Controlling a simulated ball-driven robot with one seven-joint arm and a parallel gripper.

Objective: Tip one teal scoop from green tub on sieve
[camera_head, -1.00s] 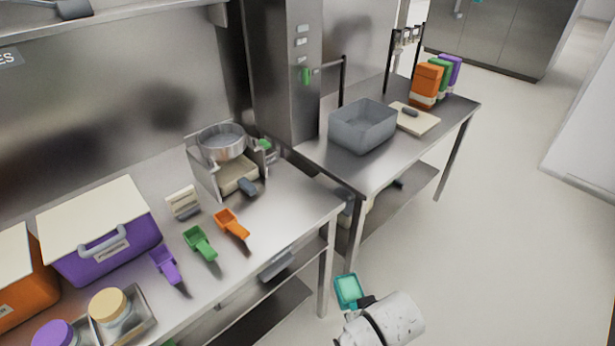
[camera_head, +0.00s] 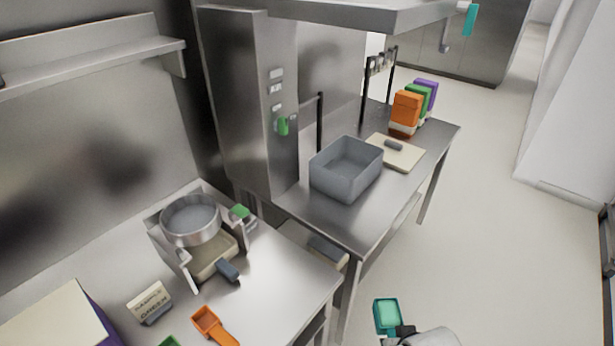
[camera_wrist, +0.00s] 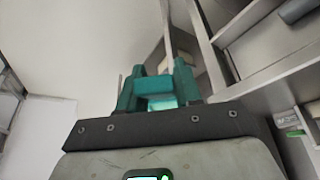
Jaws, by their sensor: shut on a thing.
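The teal scoop (camera_head: 387,314) is held in my gripper (camera_head: 404,333) at the bottom of the head view, over the floor in front of the tables. In the wrist view the teal scoop (camera_wrist: 160,88) sits at my gripper (camera_wrist: 158,108). I cannot tell whether it holds anything. The round metal sieve (camera_head: 190,222) rests on a stand on the near table, left of and apart from the scoop. I see no sure green tub; a green box (camera_head: 417,97) stands between an orange and a purple one on the far table.
A small card (camera_head: 150,303) with lettering stands in front of the sieve stand. An orange scoop (camera_head: 213,326) lies near it. A grey bin (camera_head: 346,170) and a board (camera_head: 397,153) are on the far table. The floor to the right is clear.

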